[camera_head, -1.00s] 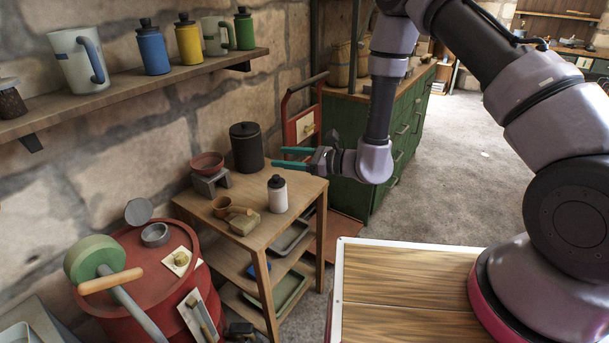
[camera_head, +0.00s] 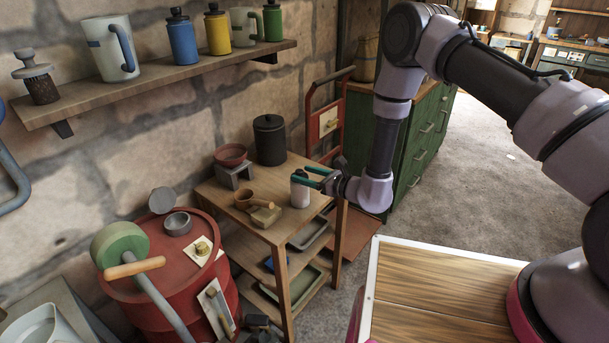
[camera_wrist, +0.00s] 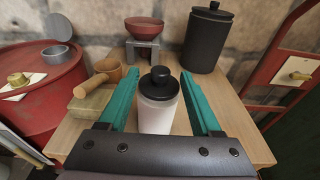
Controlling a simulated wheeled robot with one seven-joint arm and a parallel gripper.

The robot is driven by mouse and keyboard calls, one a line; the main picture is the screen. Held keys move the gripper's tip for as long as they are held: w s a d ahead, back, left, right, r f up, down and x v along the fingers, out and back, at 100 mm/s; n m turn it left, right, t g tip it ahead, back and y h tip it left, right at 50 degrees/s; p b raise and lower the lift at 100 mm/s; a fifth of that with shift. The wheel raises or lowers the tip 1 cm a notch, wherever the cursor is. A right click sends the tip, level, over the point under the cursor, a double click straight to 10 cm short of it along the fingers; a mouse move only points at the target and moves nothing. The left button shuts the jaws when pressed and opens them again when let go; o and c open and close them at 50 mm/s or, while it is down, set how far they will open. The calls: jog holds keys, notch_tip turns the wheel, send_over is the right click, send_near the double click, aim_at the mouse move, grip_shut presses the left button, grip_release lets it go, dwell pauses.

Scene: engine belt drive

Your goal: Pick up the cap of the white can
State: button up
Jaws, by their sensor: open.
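The white can (camera_head: 299,193) stands upright on the small wooden table. In the wrist view the white can (camera_wrist: 157,112) carries a black cap (camera_wrist: 159,82) with a round knob on top. My gripper (camera_head: 310,176) is at the can, and its fingers hide most of the cap in the head view. In the wrist view my gripper (camera_wrist: 166,90) has its two green fingers apart, one on each side of the can and cap. A gap shows on both sides, so nothing is held.
On the wooden table (camera_head: 225,197) are a large black canister (camera_head: 269,140), a red bowl (camera_head: 231,154) on a grey stand, a wooden mug (camera_head: 246,198) and a tan block (camera_head: 266,216). A red drum (camera_head: 147,274) stands at left. A shelf (camera_head: 150,85) runs above.

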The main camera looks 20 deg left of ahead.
jog(key=shift+x, duration=1.4)
grip_shut()
